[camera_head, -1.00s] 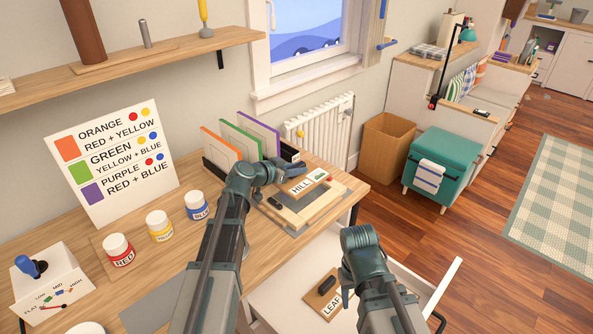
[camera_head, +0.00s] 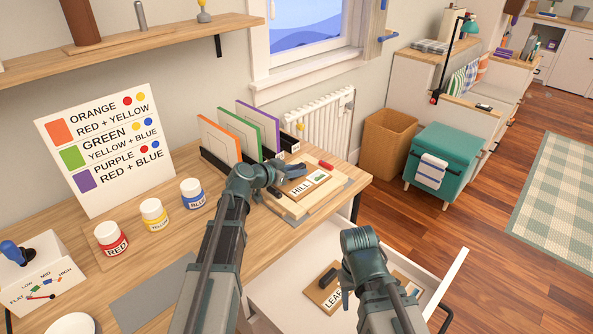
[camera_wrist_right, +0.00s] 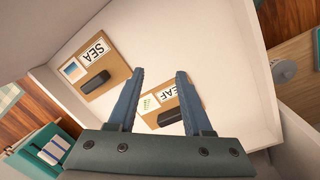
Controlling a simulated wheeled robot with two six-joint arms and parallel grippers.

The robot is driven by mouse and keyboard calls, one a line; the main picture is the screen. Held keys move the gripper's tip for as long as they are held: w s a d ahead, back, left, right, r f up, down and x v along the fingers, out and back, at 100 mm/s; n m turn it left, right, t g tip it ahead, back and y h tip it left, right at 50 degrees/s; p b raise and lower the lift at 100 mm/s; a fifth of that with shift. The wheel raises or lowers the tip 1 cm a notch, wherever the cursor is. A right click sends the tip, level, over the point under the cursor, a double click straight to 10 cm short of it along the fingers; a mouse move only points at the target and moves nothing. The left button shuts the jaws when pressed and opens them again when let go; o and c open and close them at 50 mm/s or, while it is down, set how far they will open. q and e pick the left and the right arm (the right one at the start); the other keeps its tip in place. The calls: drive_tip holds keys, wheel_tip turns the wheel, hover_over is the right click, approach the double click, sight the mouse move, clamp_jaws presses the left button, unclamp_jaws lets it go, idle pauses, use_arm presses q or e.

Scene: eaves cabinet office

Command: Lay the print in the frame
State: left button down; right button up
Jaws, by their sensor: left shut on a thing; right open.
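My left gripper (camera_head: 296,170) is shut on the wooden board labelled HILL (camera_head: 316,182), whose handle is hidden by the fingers. The board has a small green picture by its label. It is over the pale wooden frame (camera_head: 286,207) on the desk; I cannot tell whether it touches. A black knob (camera_head: 275,192) is at the frame's left side. My right gripper (camera_wrist_right: 160,75) is open and empty over the open drawer. In the right wrist view, the LEAF board (camera_wrist_right: 190,98) is below its fingers and the SEA board (camera_wrist_right: 105,70) is to the left.
The white drawer (camera_head: 440,290) stands open in front of the desk. Orange, green and purple panels (camera_head: 240,128) stand in a rack behind the frame. A red piece (camera_head: 326,165) is at the frame's back. Paint jars (camera_head: 153,214) stand to the left. A grey mat (camera_head: 150,285) lies bare.

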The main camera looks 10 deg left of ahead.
use_arm(q)
drive_tip(key=shift+f, duration=0.25)
drive_tip(key=c, duration=0.6)
unclamp_jaws()
drive_tip(key=shift+o, duration=0.2)
drive_tip(key=p+v, duration=0.2)
drive_tip(key=v, duration=0.5)
drive_tip(key=shift+s+a+r+p, duration=0.15)
drive_tip(key=shift+s+p, duration=0.1)
drive_tip(key=shift+p, duration=0.15)
